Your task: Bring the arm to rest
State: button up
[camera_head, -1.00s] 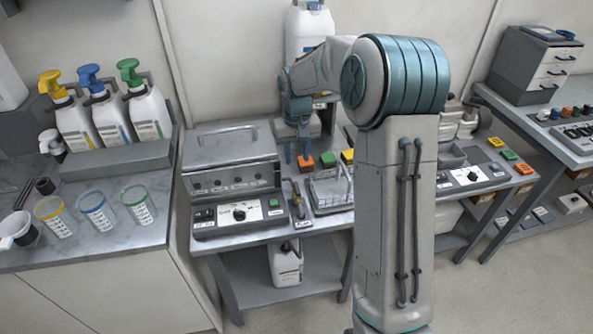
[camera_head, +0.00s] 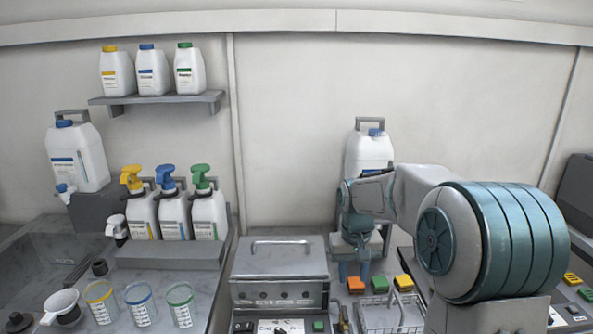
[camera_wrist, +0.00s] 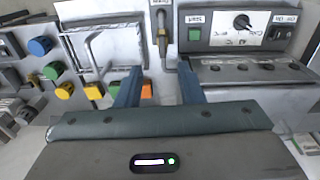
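My arm (camera_head: 490,240) is raised and bent at the right of the head view, with its forearm reaching left. My gripper (camera_head: 357,268) points down over the bench, just in front of a white jug on a stand. In the wrist view my gripper (camera_wrist: 158,80) shows two blue fingers spread apart with nothing between them. The fingers are above the bench with the coloured blocks and the wire basket. How high they are above it I cannot tell exactly.
An orange block (camera_head: 355,285), a wire basket (camera_head: 392,312) and a grey steriliser-like box (camera_head: 280,270) lie close around the gripper. The white jug (camera_head: 368,155) stands behind it. Pump bottles (camera_head: 172,210) and measuring cups (camera_head: 140,303) are at left.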

jog(key=s+r+t, duration=0.2)
jog(key=s, duration=2.3)
jog(key=shift+s+r+t, duration=0.15)
jog(key=shift+r+t, duration=0.15)
jog(key=shift+r, duration=0.1)
